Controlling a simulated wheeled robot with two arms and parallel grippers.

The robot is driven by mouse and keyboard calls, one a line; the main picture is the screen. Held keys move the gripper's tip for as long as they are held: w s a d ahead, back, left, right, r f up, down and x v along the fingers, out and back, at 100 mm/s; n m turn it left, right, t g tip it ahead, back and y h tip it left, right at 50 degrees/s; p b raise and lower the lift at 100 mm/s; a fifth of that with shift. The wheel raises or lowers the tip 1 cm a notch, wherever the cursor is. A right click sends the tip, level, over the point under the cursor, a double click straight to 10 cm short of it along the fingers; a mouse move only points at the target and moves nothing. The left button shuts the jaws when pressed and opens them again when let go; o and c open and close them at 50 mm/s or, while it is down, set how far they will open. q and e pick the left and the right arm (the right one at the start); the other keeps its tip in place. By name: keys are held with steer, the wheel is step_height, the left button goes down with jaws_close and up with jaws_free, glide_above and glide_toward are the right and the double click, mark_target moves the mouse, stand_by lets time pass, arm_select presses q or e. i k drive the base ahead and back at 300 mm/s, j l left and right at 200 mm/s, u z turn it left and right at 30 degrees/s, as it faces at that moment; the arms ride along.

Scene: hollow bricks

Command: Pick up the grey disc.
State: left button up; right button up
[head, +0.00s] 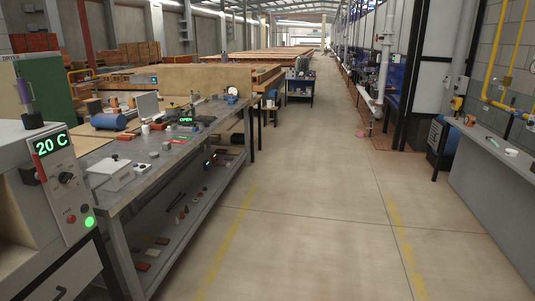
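I cannot make out a grey disc with certainty. Small grey pieces (154,155) lie on the long grey workbench (205,148) at the left, but they look more like blocks than a disc. A pale, flat round piece (511,152) lies on the grey counter (490,180) at the right edge; it looks nearly white. Neither of my grippers shows in the head view.
A machine with a "20 C" display (52,145) stands at the near left. A blue cart (300,88) stands farther back. The concrete aisle (310,200) between is clear.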

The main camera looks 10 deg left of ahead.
mark_target(153, 155)
steer(key=i+j+u, duration=0.25)
steer(key=i+u, duration=0.2)
steer(key=i, duration=0.15)
steer(key=i+u, duration=0.45)
steer(key=i, duration=0.2)
steer(key=i+j, duration=0.45)
steer(key=i+u, duration=0.1)
steer(key=u, duration=0.2)
steer(key=i+l+u, duration=0.15)
steer(key=u, duration=0.15)
steer(key=i+l+u, duration=0.15)
steer(key=l+u, duration=0.15)
steer(key=i+l+u, duration=0.1)
steer(key=l+u, duration=0.15)
steer(key=l, duration=0.15)
steer(key=i+l, duration=0.15)
steer(key=l, duration=0.3)
steer(key=i+l+u, duration=0.1)
steer(key=l, duration=0.35)
steer(key=i+l, duration=0.15)
steer(key=l, duration=0.35)
steer(key=u, duration=0.05)
